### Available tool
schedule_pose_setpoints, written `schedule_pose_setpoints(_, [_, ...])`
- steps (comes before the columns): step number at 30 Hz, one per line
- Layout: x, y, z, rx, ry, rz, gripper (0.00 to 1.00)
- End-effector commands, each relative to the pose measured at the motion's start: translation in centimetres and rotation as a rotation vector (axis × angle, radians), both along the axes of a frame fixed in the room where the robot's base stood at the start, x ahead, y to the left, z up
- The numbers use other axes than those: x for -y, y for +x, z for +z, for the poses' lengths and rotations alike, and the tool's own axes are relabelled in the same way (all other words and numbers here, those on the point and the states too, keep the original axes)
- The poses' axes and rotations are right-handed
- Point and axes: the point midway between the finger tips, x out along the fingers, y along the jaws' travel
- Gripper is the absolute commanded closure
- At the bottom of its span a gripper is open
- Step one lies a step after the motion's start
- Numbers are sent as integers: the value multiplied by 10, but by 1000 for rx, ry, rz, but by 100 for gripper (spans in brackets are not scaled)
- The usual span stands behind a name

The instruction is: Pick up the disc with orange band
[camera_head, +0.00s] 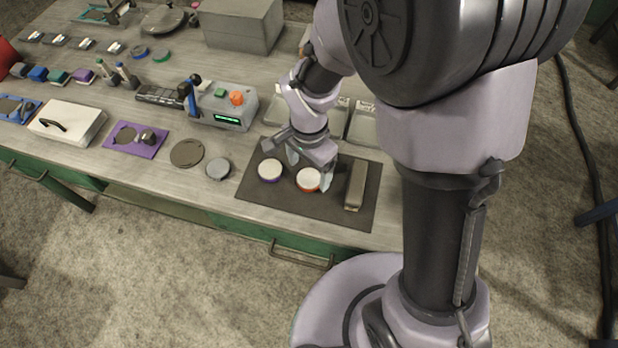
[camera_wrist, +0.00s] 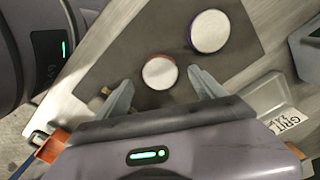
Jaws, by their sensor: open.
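The disc with orange band (camera_head: 308,180) is white on top and lies flat on a dark mat (camera_head: 335,215) near the bench's front edge. In the wrist view the same disc (camera_wrist: 159,72) shows a reddish-orange rim and lies between the directions of my two fingers. My gripper (camera_head: 310,170) is open and empty, above and close to this disc. In the wrist view my gripper (camera_wrist: 160,82) has one fingertip on each side of the disc. I cannot tell the exact height left between them.
A similar white disc with a purple-blue band (camera_head: 270,169) lies left of it on the mat. A long block (camera_head: 355,185) lies to the right. Labelled trays (camera_head: 362,122) stand behind. A grey disc (camera_head: 218,168) lies left of the mat.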

Motion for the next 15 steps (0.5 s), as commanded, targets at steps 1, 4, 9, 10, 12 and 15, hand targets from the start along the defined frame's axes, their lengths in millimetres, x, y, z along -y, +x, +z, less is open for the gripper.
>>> schedule_pose_setpoints(1, [1,-1,-18,-3,-1,0,21])
schedule_pose_setpoints(4, [1,-1,-30,-2,-1,-1,21])
schedule_pose_setpoints(9, [1,0,-28,-1,0,-1,21])
schedule_pose_setpoints(10, [1,0,-28,-1,0,-1,25])
schedule_pose_setpoints(12, [1,0,-28,-1,0,-1,39])
schedule_pose_setpoints(15, [1,0,-28,-1,-1,-1,58])
